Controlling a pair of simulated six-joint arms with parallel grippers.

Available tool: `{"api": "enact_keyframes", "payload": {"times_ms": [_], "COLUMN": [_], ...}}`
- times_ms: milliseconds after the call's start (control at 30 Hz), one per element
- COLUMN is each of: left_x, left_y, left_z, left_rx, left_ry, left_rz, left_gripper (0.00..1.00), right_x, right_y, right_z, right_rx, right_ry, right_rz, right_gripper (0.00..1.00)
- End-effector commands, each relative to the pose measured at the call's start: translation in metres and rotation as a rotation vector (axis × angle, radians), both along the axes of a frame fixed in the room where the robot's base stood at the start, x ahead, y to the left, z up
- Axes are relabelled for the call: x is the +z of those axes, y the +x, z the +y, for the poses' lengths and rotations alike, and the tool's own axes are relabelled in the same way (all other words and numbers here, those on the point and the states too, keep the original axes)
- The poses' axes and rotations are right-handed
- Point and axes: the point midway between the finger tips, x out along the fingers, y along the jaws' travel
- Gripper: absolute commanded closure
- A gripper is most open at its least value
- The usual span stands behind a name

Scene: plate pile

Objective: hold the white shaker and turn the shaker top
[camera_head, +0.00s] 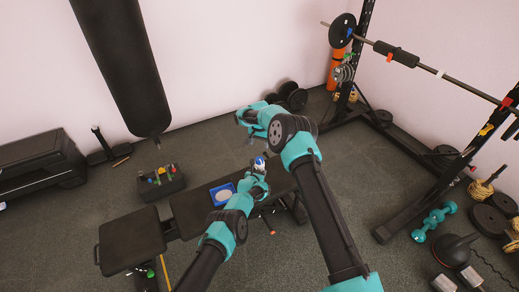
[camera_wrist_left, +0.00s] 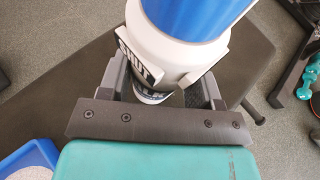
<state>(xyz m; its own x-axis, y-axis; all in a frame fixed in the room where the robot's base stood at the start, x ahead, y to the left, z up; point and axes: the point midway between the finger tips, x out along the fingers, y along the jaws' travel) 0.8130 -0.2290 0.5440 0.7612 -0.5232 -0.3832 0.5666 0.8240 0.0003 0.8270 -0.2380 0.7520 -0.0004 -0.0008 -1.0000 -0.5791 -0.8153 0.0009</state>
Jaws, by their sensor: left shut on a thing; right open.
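The white shaker (camera_head: 259,165) is above the black bench in the head view. In the left wrist view its white body (camera_wrist_left: 168,52) carries dark lettering, and its blue top (camera_wrist_left: 195,14) runs out of the picture's upper edge. My left gripper (camera_head: 257,173) is shut around the white body, one finger on each side, as the left wrist view (camera_wrist_left: 165,85) also shows. The shaker looks tilted in the wrist view. My right gripper (camera_head: 251,139) is open, beyond and above the shaker in the head picture, apart from it. Its fingers are small and partly unclear.
A blue tray (camera_head: 214,196) with a pale round inside lies on the bench (camera_head: 187,211), left of my left gripper. A dark caddy (camera_head: 160,183) stands on the floor to the left. A punching bag (camera_head: 122,60) hangs upper left; a barbell rack (camera_head: 420,203) stands right.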

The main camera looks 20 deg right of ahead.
Motion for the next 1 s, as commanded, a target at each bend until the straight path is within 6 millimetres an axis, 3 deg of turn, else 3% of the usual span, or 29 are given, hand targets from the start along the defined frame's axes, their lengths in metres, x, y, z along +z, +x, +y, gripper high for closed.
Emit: {"api": "enact_keyframes", "payload": {"times_ms": [467,500,800,1000], "left_x": [0.0011,0.001,0.0004,0.0002], "left_y": [0.0006,0.0005,0.0001,0.0001], "left_z": [-0.0001,-0.0001,-0.0001,0.0], "left_rx": [0.0,0.0,0.0,0.0], "left_ry": [-0.001,-0.001,-0.001,0.0], "left_rz": [-0.002,-0.002,-0.001,0.0], "left_gripper": [0.8,0.39,0.12,0.12], "right_x": [0.0059,0.0058,0.0058,0.0058], "right_y": [-0.0001,-0.0001,-0.0001,-0.0001], "right_z": [-0.0002,-0.0001,-0.0002,-0.0002], "right_rx": [0.0,0.0,-0.001,-0.001], "right_ry": [0.0,0.0,0.0,0.0], "right_rz": [0.0,0.0,0.0,0.0], "right_gripper": [0.3,0.3,0.3,0.3]}}
